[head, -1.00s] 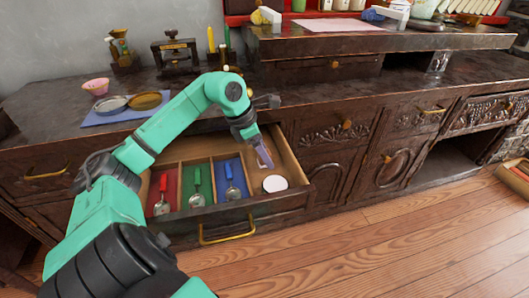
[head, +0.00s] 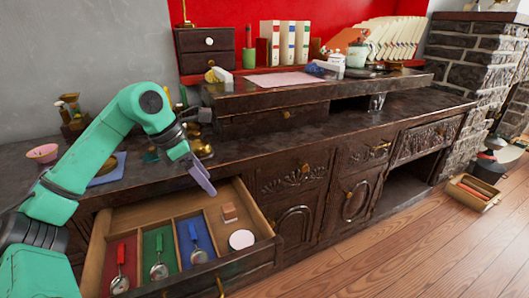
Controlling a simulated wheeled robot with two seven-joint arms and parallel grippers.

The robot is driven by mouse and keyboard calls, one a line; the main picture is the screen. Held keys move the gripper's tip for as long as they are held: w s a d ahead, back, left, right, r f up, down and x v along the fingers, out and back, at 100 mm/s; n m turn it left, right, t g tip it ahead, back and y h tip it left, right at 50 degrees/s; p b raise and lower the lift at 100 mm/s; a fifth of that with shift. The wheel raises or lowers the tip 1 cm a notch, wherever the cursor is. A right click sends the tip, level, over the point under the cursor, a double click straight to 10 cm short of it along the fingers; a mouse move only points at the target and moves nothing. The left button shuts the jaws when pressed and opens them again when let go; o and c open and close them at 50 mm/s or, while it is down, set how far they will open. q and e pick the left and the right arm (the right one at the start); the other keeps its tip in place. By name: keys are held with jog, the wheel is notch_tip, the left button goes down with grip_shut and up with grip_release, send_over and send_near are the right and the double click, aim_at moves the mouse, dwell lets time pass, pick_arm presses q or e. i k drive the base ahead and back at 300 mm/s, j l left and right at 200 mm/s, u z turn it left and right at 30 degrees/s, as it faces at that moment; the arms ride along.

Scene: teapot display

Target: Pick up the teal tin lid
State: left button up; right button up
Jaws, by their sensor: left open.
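I cannot make out a teal tin lid for certain. A small dark green-teal thing (head: 150,156) lies on the counter behind my arm, too small to identify. A white round disc (head: 241,239) lies in the right compartment of the open drawer, below a small reddish-brown block (head: 229,212). My left gripper (head: 201,179) is open and empty, raised above the back of the drawer near the counter's front edge. My left arm hides part of the counter. My right gripper is out of view.
The open drawer (head: 262,222) has red, green and blue compartments with scoops (head: 159,271). Brass pieces (head: 200,149) stand behind the gripper. A pink bowl (head: 42,153) and blue mat (head: 112,170) are at left.

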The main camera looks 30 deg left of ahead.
aim_at(151, 155)
jog(key=k+l, duration=0.35)
jog(key=l, duration=0.15)
jog(key=k+l, duration=0.4)
jog(key=l, duration=0.1)
